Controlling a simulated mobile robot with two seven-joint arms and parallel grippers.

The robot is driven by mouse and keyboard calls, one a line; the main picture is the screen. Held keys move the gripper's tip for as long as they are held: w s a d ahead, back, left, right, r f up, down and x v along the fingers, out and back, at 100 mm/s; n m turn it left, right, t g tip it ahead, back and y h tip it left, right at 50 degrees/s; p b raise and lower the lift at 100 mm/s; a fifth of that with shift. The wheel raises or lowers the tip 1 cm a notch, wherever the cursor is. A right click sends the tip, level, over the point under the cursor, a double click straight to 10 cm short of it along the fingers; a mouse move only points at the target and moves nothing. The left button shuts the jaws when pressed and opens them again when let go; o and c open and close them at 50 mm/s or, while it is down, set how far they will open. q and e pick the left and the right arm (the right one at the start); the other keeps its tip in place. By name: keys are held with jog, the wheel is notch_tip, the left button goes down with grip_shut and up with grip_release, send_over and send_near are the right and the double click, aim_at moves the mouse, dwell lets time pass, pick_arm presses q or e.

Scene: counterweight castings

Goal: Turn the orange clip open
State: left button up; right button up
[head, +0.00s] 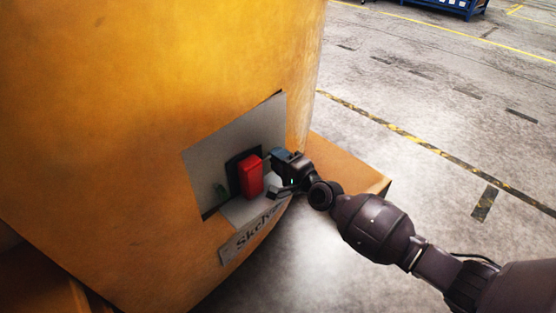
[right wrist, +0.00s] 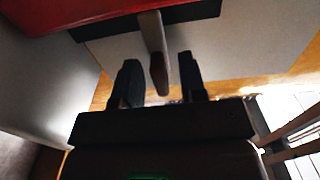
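A red block (head: 249,176) stands on a dark backing in a grey recess of the large yellow casting; its red edge also shows at the top of the right wrist view (right wrist: 70,14). My right gripper (head: 272,172) is at the block's right side, with its fingers spread. In the right wrist view a narrow lever-like piece with a reddish-brown end (right wrist: 158,72) projects between the open fingers (right wrist: 161,84), with gaps on both sides. It may be the orange clip; its colour is dull here. The head view hides this piece. My left gripper is out of view.
The grey recess plate (head: 215,155) surrounds the block. A label plate (head: 228,256) with lettering sits below it. A yellow ledge (head: 345,170) juts out behind my right gripper. Open concrete floor (head: 430,120) with striped lines lies to the right.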

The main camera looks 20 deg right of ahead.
jog(key=shift+w, duration=0.15)
grip_shut()
